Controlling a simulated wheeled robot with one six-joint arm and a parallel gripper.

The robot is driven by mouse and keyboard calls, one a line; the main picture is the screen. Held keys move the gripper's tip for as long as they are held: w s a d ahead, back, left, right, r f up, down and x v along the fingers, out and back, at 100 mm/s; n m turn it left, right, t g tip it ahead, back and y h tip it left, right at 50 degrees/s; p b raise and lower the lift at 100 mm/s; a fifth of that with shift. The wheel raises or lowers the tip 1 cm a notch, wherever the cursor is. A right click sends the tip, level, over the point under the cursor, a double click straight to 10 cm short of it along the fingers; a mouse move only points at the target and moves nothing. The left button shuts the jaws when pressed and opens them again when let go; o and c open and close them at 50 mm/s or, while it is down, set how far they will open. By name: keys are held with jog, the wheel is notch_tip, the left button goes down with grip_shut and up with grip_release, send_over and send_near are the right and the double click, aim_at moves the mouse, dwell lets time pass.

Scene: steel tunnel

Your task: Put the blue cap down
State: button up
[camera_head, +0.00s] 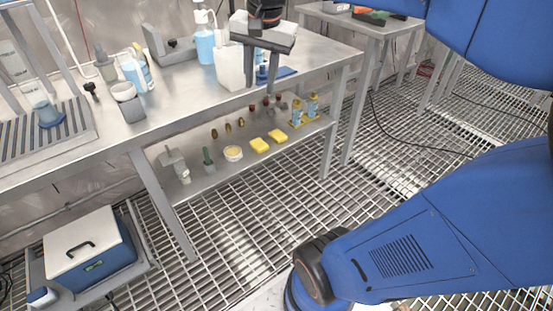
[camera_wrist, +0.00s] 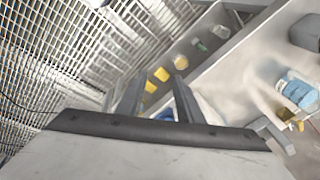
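My gripper (camera_head: 261,84) points down over the right part of the steel bench, its two dark fingers apart. In the wrist view its fingers (camera_wrist: 158,80) stand apart, and I see nothing clasped between the tips. A small blue shape, likely the blue cap (camera_head: 262,72), shows between the fingers in the head view. A flat blue mat (camera_head: 282,73) lies just right of it on the bench. In the wrist view a blue patch (camera_wrist: 165,115) shows low between the fingers, mostly hidden by the gripper's crossbar; I cannot tell whether it is cap or mat.
A white container (camera_head: 230,68) stands close left of my gripper, with a blue pump bottle (camera_head: 205,45) behind. More bottles stand farther left. The lower shelf holds yellow sponges (camera_head: 277,136) and small items. A blue-and-white cool box (camera_head: 88,250) is low at left.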

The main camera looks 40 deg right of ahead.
jog(key=s+a+f+n+t, duration=0.1)
jog(key=s+a+f+n, duration=0.1)
jog(key=s+f+n, duration=0.3)
jog(key=s+a+f+n+t, duration=0.1)
jog(key=s+a+f+n, duration=0.1)
jog(key=s+f+n, duration=0.3)
jog(key=shift+s+a+f+n, duration=0.3)
jog(key=shift+s+a+f, duration=0.1)
jog(key=shift+s+f, duration=1.5)
